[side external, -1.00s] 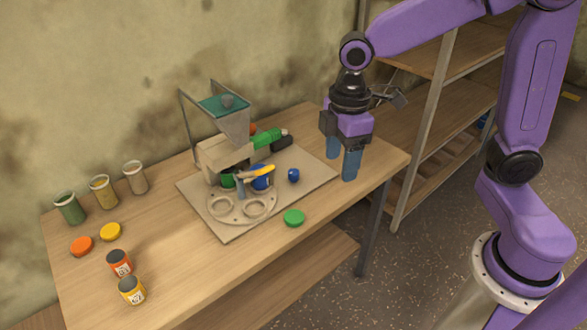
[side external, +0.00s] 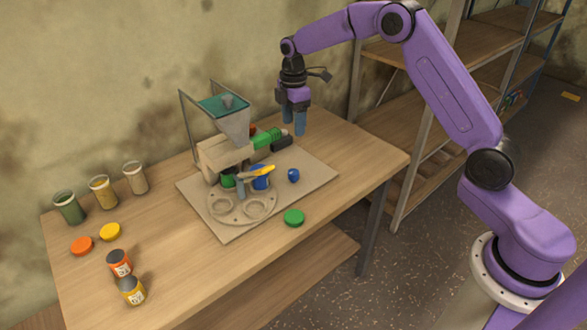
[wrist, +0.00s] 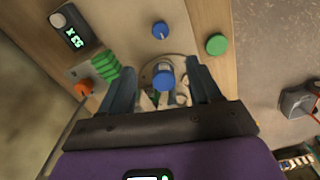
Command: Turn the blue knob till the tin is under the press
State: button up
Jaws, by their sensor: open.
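The blue knob (side external: 293,175) stands on the right part of the machine's base plate; it also shows in the wrist view (wrist: 160,30). The press is hard to make out among the machine parts beneath the hopper (side external: 233,125). My gripper (side external: 294,124) is open and empty, raised behind and to the right of the machine, away from the knob.
A green lid (side external: 294,217) lies near the table's front edge. Jars, loose lids and two tins, orange (side external: 118,263) and yellow (side external: 132,291), stand left. The table's right end is clear.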

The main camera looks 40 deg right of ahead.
aim_at(293, 172)
notch_tip(293, 172, down, 17)
jog(key=shift+r, duration=0.15)
dwell(0.4)
jog(key=c, duration=1)
